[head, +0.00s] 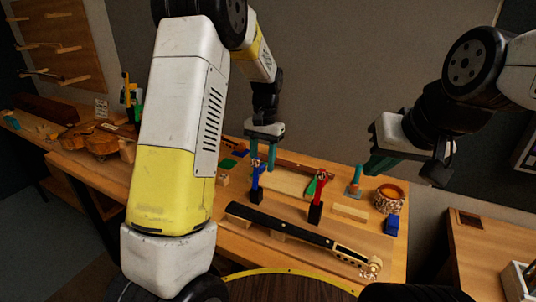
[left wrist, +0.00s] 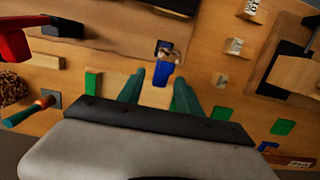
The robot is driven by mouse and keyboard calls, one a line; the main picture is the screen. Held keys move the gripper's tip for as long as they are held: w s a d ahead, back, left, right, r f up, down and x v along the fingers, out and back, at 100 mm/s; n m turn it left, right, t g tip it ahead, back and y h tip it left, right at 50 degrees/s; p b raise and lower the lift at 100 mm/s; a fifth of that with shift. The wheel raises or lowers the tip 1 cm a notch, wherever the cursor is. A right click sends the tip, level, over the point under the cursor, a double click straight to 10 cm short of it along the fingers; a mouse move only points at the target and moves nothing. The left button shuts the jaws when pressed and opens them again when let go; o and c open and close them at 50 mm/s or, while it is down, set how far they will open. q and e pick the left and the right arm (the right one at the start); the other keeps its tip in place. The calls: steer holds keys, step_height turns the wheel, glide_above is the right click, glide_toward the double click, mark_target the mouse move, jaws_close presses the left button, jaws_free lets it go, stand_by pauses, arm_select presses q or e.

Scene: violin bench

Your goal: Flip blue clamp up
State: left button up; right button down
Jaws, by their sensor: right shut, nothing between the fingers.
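The blue clamp (head: 256,181) stands upright in a dark block (head: 257,197) on the bench in the head view. My left gripper (head: 263,160) points down over it with its teal fingers apart. In the left wrist view the blue clamp (left wrist: 162,73) shows in the gap between the tips of my left gripper (left wrist: 160,88). I cannot tell whether a finger touches it. My right gripper (head: 381,164) is shut and empty, raised over the right side of the bench, away from the clamp.
A red clamp (head: 321,184) stands on its block right of the blue one. A dark violin neck (head: 280,225) lies in front. A green-handled tool (head: 354,182), a round ring-like container (head: 388,198) and a blue block (head: 391,225) are at right. A violin (head: 100,143) lies at far left.

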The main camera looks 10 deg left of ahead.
arm_select(q)
step_height(320, 180, up, 8)
steer(key=w, duration=0.1)
steer(key=shift+d+f, duration=0.15)
stand_by(0.4)
steer(key=shift+s+r, duration=0.1)
steer(key=shift+r, duration=0.1)
step_height(320, 180, up, 5)
steer(key=n+t+h, duration=0.1)
steer(key=t, duration=0.1)
glide_above(254, 179)
steer(key=s+a+r+n+t+h, duration=0.1)
steer(key=s+r+t, duration=0.1)
steer(key=s, duration=0.8)
steer(key=s+a+r+n+t, duration=0.1)
steer(key=s+t, duration=0.2)
steer(key=s, duration=0.6)
steer(key=shift+s+r+t+h, duration=0.35)
steer(key=shift+r+t+h, duration=0.05)
